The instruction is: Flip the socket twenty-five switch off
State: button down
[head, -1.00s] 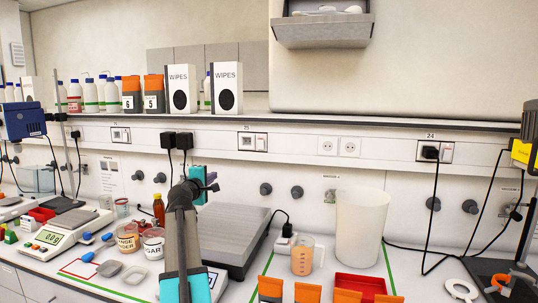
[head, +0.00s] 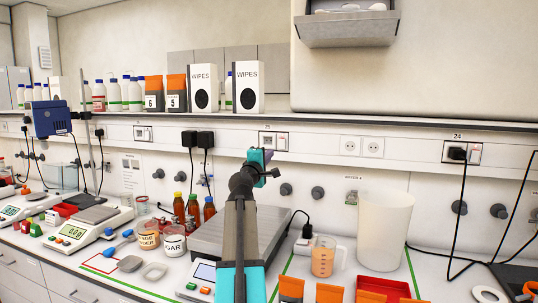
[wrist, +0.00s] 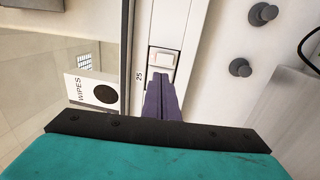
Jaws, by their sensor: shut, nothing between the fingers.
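The socket twenty-five panel is on the wall rail, with a socket (head: 267,139) on the left and a pale rocker switch (head: 283,144) on the right in the head view. In the wrist view the rocker switch (wrist: 163,60) sits just beyond my fingertips, beside the label 25 (wrist: 139,77). My gripper (head: 262,156) is shut and empty, with its purple fingers (wrist: 160,80) pointing at the panel. In the head view the tips are just below the panel. The fingers hide the socket in the wrist view. I cannot tell whether they touch the panel.
Two black plugs (head: 197,139) sit in the rail to the left with hanging cords. Panel 24 (head: 466,152) with a black plug is to the right. A wipes box (head: 248,87) stands on the shelf above. Bottles, a scale and a beaker (head: 323,256) crowd the bench below.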

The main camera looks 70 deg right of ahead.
aim_at(280, 140)
jog(key=shift+w+d+r+p, duration=0.1)
jog(key=shift+d+r+p, duration=0.35)
jog(key=shift+d, duration=1.7)
jog(key=shift+w+d+r+p, duration=0.15)
jog(key=shift+d+p, duration=0.45)
jog(key=shift+d, duration=1.6)
jog(key=shift+w+d+r+p, duration=0.1)
jog(key=shift+d+r+p, duration=0.35)
jog(key=shift+d, duration=1.7)
jog(key=shift+f, duration=0.15)
jog(key=shift+w+p, duration=0.15)
jog(key=shift+p, duration=0.35)
